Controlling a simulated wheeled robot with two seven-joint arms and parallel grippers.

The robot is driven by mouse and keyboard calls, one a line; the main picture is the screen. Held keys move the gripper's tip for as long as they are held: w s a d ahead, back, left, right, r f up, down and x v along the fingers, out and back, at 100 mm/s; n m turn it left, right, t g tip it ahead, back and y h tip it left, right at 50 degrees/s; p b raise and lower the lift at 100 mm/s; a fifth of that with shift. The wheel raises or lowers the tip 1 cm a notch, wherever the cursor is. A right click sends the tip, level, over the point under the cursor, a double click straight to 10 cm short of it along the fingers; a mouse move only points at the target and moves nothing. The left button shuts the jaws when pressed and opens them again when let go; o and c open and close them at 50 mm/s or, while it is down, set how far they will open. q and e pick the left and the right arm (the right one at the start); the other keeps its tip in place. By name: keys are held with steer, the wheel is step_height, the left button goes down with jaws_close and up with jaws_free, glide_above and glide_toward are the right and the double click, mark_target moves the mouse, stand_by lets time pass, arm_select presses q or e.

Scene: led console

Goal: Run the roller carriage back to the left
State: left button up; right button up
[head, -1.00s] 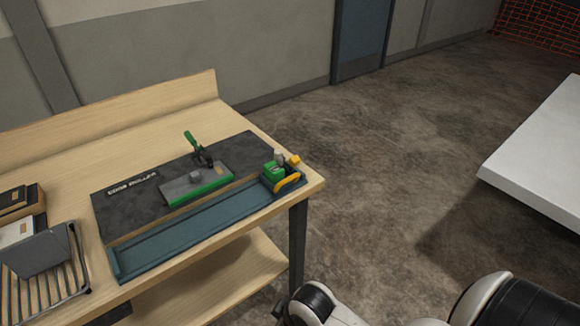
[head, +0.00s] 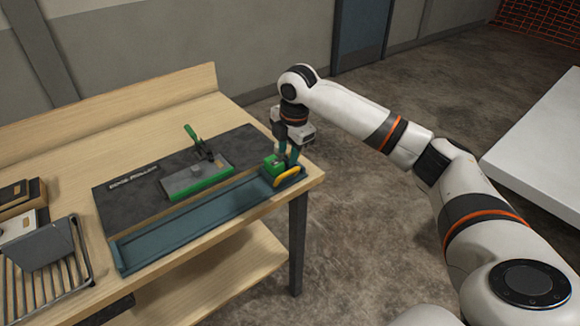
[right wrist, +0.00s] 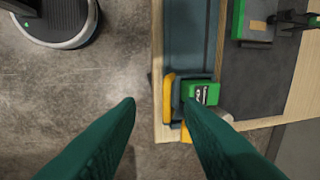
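The roller carriage (head: 275,168) is a green block with a yellow part, at the right end of the long blue channel (head: 190,222) along the bench's front edge. In the right wrist view the carriage (right wrist: 203,93) sits beside my right fingertips. My right gripper (head: 289,155) hangs fingers-down just above and behind the carriage and hides part of it. In the right wrist view the gripper (right wrist: 158,104) has its two teal fingers apart with nothing between them; one finger overlaps the carriage's edge. Whether it touches the carriage I cannot tell. My left gripper is out of view.
A clamp fixture with a green handle (head: 191,134) and a grey plate with a green edge (head: 198,180) stand on the dark panel (head: 125,200) behind the channel. A wire rack (head: 60,283) stands at the left. The channel left of the carriage is clear.

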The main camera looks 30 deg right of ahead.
mark_target(290, 173)
steer(key=w+f, duration=0.1)
steer(key=f, duration=0.2)
steer(key=w+d+f+p, duration=0.1)
steer(key=f, duration=0.2)
steer(key=d+f+p, duration=0.1)
steer(key=f, duration=0.2)
steer(key=shift+w+d, duration=0.15)
steer(key=shift+w, duration=0.25)
steer(key=shift+r, duration=0.1)
steer(key=shift+c, duration=0.5)
jaws_close()
